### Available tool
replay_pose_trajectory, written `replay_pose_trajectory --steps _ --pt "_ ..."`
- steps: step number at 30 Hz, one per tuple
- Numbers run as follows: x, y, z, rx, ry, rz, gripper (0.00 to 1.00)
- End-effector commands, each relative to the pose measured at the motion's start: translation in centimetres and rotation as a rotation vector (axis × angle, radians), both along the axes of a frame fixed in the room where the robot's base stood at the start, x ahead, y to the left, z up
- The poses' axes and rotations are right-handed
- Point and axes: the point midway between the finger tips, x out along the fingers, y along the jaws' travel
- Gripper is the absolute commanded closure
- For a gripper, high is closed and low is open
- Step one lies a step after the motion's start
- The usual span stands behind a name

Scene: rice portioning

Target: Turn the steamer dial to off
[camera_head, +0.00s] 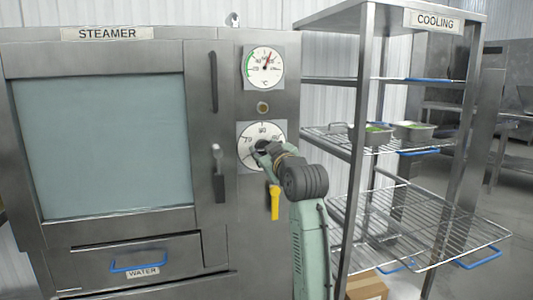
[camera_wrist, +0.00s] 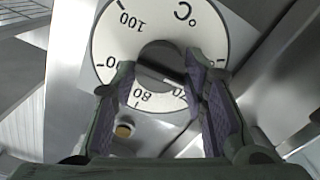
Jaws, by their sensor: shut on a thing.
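The steamer (camera_head: 110,140) is a steel cabinet with a large greyish window, at the left of the head view. Its lower dial (camera_head: 243,133) has a white scale plate, partly hidden by my gripper. In the wrist view, the scale plate (camera_wrist: 118,38) shows upside down with 80, 100 and °C. The dark dial knob (camera_wrist: 160,58) sits between the purple-padded fingers of my gripper (camera_wrist: 161,76), which are shut on it. In the head view my gripper (camera_head: 262,150) reaches the dial from the lower right. The knob's exact setting cannot be read.
A temperature gauge (camera_head: 264,67) and a small round amber lamp (camera_head: 263,107) are above the dial. A yellow handle (camera_head: 275,201) hangs below it. The cooling rack (camera_head: 352,140) stands close at the right, with metal pans (camera_head: 413,131) holding something green.

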Motion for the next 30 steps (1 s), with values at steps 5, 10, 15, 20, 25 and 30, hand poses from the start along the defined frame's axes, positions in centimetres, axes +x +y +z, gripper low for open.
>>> replay_pose_trajectory --steps 5,10,15,20,25,30 --pt "-0.01 -0.03 -0.25 -0.156 -0.047 0.000 0.88" --pt "-0.03 0.00 -0.25 -0.285 -0.089 0.000 0.88" --pt "-0.03 0.04 -0.22 -0.384 -0.122 0.000 0.88" --pt "-0.03 0.06 -0.22 -0.447 -0.142 0.001 0.88" --pt "-0.02 0.13 -0.23 -0.484 -0.154 0.002 0.88" --pt "-0.02 0.14 -0.24 -0.497 -0.157 0.003 0.88"
